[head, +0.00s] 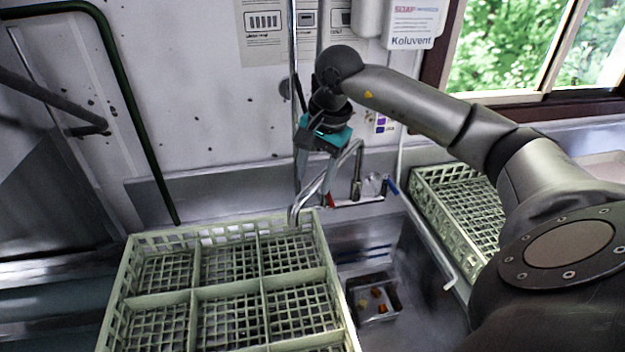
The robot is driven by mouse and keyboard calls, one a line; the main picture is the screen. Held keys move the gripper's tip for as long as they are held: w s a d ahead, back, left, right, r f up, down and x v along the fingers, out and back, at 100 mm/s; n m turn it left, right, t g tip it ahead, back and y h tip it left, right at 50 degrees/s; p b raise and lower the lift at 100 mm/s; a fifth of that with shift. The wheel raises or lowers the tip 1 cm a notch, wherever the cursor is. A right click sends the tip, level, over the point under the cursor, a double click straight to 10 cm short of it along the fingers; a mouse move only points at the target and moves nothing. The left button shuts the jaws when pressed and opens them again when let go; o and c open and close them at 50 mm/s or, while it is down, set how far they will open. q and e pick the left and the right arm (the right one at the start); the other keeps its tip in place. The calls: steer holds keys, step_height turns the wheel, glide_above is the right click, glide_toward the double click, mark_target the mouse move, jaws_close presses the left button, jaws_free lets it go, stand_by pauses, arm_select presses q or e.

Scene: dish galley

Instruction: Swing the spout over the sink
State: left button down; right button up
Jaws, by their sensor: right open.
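The chrome spout (309,193) rises from the tap (357,188) on the back wall and bends down to the left. Its outlet end is at the back right corner of the green rack, left of the open part of the sink (405,262). My right gripper (316,180) is open, pointing down at the spout, with its fingers close to the bent tube. I cannot tell whether they touch it. My left gripper is not in view.
A large green dish rack (190,298) fills the front left. Another green rack (462,205) stands right of the sink. A small tray with scraps (372,298) sits in the sink. A soap dispenser (410,22) hangs on the wall.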

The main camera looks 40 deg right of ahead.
steer(key=shift+w+f, duration=0.25)
steer(key=shift+f, duration=0.75)
jaws_close()
stand_by(0.8)
